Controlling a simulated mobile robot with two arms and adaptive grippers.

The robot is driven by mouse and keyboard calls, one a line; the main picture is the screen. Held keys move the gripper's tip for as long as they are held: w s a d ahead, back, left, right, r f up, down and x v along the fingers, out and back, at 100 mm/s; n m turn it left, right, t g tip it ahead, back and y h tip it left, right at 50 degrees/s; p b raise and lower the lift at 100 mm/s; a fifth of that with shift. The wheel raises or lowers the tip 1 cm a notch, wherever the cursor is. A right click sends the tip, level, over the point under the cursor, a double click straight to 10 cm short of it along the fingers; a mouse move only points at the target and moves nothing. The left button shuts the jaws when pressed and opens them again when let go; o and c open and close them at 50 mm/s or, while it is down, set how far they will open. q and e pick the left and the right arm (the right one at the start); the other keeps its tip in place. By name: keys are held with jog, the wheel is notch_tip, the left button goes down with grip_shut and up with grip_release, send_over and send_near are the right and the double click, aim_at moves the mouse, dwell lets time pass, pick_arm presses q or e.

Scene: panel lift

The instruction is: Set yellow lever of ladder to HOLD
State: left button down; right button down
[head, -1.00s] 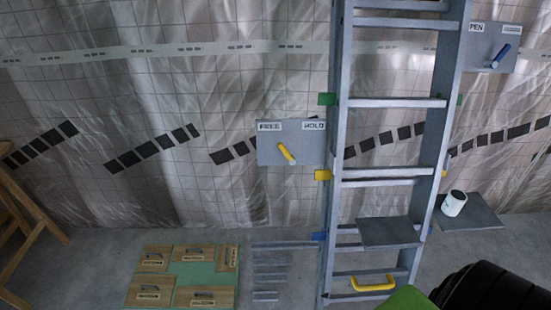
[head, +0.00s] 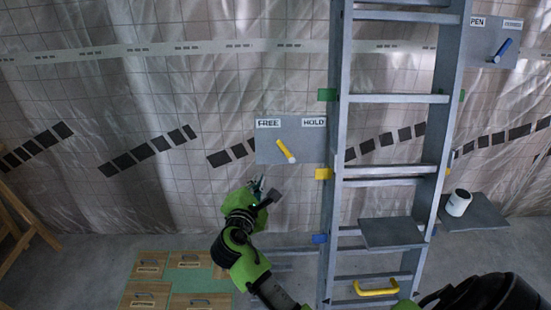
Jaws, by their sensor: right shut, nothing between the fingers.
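The yellow lever (head: 285,150) sits on a grey panel (head: 264,152) fixed left of the ladder (head: 336,205). The panel carries a FREE label (head: 268,123) at its upper left and a HOLD label (head: 314,121) at its upper right. The lever slants from upper left to lower right, its upper end leaning toward the FREE side. My right gripper (head: 261,184), on a green and black arm, is shut and empty. It shows below and left of the lever, apart from it in the picture. My left gripper is out of view.
A second panel with a blue lever (head: 502,50) is at the upper right. A white cup (head: 458,203) stands on a grey plate (head: 478,216) right of the ladder. Wooden panels (head: 190,260) lie on the floor.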

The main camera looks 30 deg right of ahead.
jog(key=shift+r, duration=0.2)
jog(key=p, duration=0.3)
send_near(275, 155)
jog(key=w+d, duration=0.1)
jog(key=w+d+r, duration=0.1)
jog(key=w+d, duration=0.1)
jog(key=shift+w+d+r, duration=0.2)
jog(key=shift+d+r, duration=0.05)
jog(key=shift+r, duration=0.05)
jog(key=shift+s+d+r+p, duration=0.1)
jog(key=shift+s+d+p, duration=0.05)
jog(key=shift+d+p, duration=0.15)
